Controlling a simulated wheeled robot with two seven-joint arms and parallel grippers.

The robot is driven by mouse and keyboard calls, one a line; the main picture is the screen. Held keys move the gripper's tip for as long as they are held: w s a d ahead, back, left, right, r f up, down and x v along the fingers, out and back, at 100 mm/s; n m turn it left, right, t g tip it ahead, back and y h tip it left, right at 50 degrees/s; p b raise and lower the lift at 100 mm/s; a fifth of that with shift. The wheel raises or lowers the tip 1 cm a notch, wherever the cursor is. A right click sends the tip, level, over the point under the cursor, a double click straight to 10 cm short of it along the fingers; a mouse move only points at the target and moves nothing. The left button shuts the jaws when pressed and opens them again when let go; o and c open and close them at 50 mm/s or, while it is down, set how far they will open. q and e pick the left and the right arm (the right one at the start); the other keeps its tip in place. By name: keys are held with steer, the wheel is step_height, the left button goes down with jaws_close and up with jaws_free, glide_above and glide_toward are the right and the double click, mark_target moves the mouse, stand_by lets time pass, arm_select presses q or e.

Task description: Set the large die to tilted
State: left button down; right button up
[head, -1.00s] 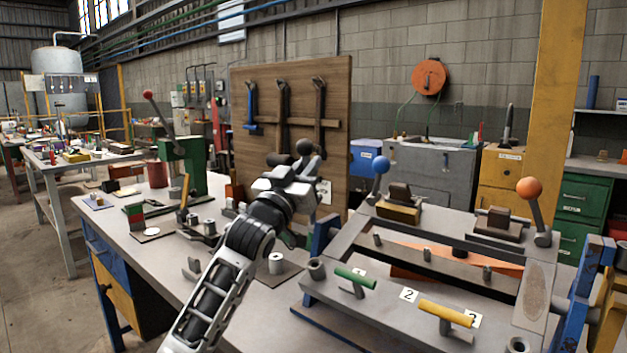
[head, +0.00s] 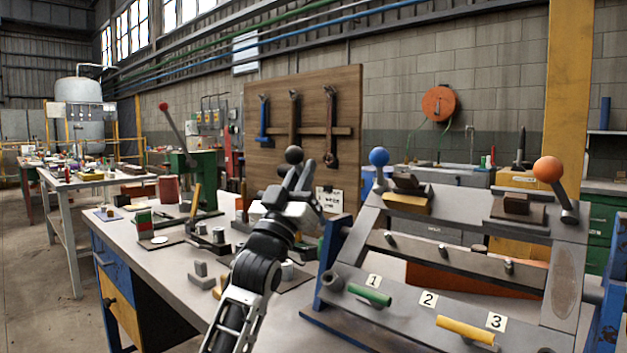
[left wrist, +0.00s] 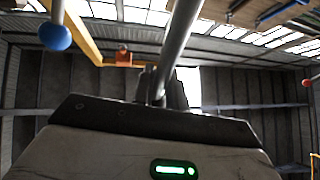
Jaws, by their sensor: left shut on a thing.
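The large sloped metal frame (head: 567,290) on the bench carries labels 1, 2 and 3; I cannot tell whether it is the large die. Its top edge is raised at the back. A blue-knobbed lever (head: 379,157) stands at its left and an orange-knobbed lever (head: 548,169) at its right. My left gripper (head: 300,180) is left of the frame, fingers up, by a dark ball knob (head: 293,155). In the left wrist view it is shut around a grey rod (left wrist: 178,40); the rod's far end is out of view. My right gripper is not in view.
A green handle (head: 369,294) and a yellow handle (head: 465,330) project from the frame's front. Small metal parts and a green lever press (head: 183,175) stand on the bench (head: 160,262) to the left. A wooden tool board (head: 345,110) rises behind my gripper.

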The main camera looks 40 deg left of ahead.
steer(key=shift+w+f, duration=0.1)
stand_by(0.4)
arm_select(q)
steer(key=c, duration=1.4)
jaws_free()
steer(key=shift+s, duration=0.1)
steer(key=shift+c, duration=0.2)
steer(key=shift+f, duration=0.1)
steer(key=b+v, duration=0.2)
steer(key=v, duration=1.3)
steer(key=shift+s+f, duration=0.2)
steer(key=shift+f, duration=0.2)
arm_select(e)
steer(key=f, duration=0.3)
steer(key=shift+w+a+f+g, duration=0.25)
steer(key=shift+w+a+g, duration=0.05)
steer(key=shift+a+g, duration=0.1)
arm_select(q)
steer(key=shift+d, duration=0.1)
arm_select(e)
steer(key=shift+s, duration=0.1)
